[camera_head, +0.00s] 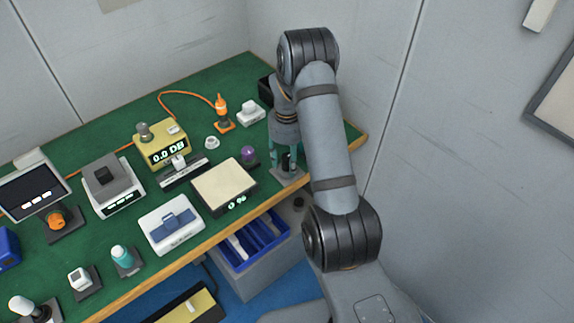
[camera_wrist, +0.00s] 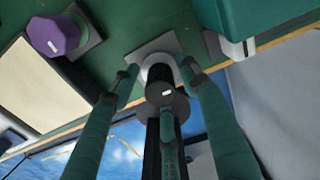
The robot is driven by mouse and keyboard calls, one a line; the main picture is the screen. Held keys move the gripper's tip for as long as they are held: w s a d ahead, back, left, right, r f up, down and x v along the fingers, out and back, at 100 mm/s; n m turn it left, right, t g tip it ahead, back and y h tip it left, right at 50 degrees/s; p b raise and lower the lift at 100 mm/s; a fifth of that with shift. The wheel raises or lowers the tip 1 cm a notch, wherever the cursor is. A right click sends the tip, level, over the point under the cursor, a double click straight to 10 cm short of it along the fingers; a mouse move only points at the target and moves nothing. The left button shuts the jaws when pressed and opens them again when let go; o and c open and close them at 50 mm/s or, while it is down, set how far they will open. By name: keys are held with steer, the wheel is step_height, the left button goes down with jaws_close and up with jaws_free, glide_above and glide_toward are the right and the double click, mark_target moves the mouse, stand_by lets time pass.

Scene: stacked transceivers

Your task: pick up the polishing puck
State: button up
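A small dark round piece with a pale lower part, which looks like the polishing puck (camera_wrist: 156,72), stands on a light square pad (camera_wrist: 135,56) near the table's front right edge. In the head view it shows as a black shape (camera_head: 286,161) on its pad (camera_head: 289,174). My gripper (camera_wrist: 160,70) points down over it, with its teal fingers on either side. In the head view my gripper (camera_head: 287,158) shows gaps beside the black shape. The fingers look open; contact is not clear. Part of the piece is hidden by gripper parts.
A purple knob (camera_head: 248,153) on a dark pad and a cream flat-topped box (camera_head: 224,186) stand left of my gripper. A white-topped block (camera_head: 251,111) and an orange bottle-like item (camera_head: 222,107) stand behind. Blue trays (camera_head: 262,243) sit below the table edge.

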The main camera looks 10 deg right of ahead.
steer(key=c, duration=1)
jaws_close()
